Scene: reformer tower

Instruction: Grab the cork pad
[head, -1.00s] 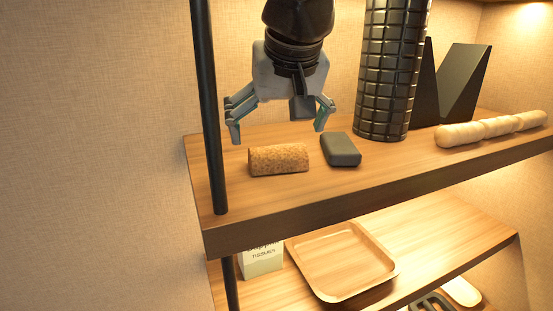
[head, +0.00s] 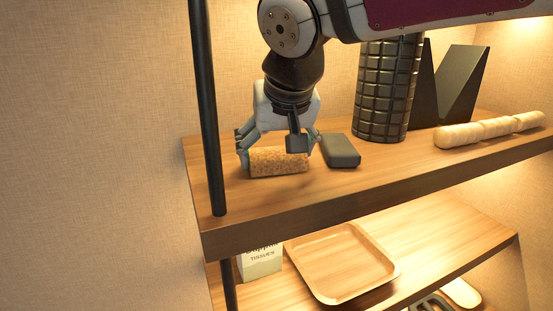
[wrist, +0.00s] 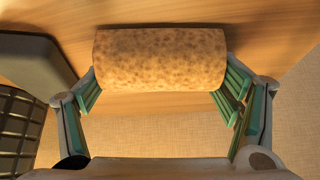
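The cork pad (head: 279,161) is a speckled brown block with a rounded top, lying on the upper wooden shelf near its left end. My gripper (head: 279,152) is lowered over it from above, one finger at each end. In the wrist view the cork pad (wrist: 160,60) fills the space between the green-padded fingers of my gripper (wrist: 161,80). I see no gap at either end, so the fingers appear closed against it. The cork pad still appears to rest on the shelf. The fingertips are partly hidden behind it.
A dark grey block (head: 341,150) lies close to the right finger. A black post (head: 205,110) rises at the left. The shelf's front strip is clear.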

